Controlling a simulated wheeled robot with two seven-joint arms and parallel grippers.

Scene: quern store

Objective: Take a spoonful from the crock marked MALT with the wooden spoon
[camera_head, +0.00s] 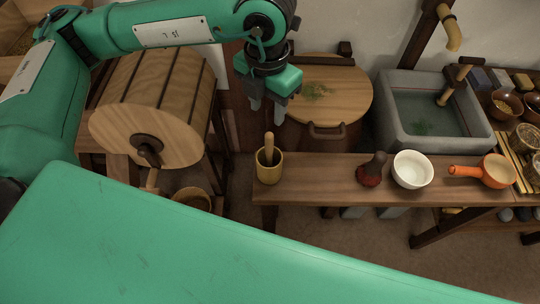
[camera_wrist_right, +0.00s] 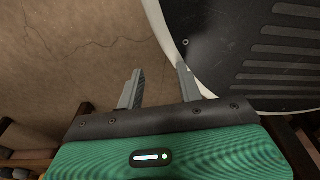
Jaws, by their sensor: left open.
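No crock marked MALT can be made out; I see no readable label in either view. A tan pot (camera_head: 269,176) stands at the left end of the wooden bench in the head view. A wooden handle (camera_head: 269,148) sticks up out of it; its lower end is hidden, so I cannot tell whether it is the spoon. My left gripper (camera_head: 268,106) is open and empty, pointing down beyond the pot, beside the round wooden board. My right gripper (camera_wrist_right: 160,86) shows in the right wrist view, fingers apart with nothing between them, above bare floor.
The bench (camera_head: 320,176) also bears a dark red-based object (camera_head: 371,172), a white bowl (camera_head: 412,169) and an orange-handled pan (camera_head: 495,171). Behind are the round board (camera_head: 345,95) and a stone basin (camera_head: 398,128). A wooden drum (camera_head: 150,110) stands left. Bowls crowd the right.

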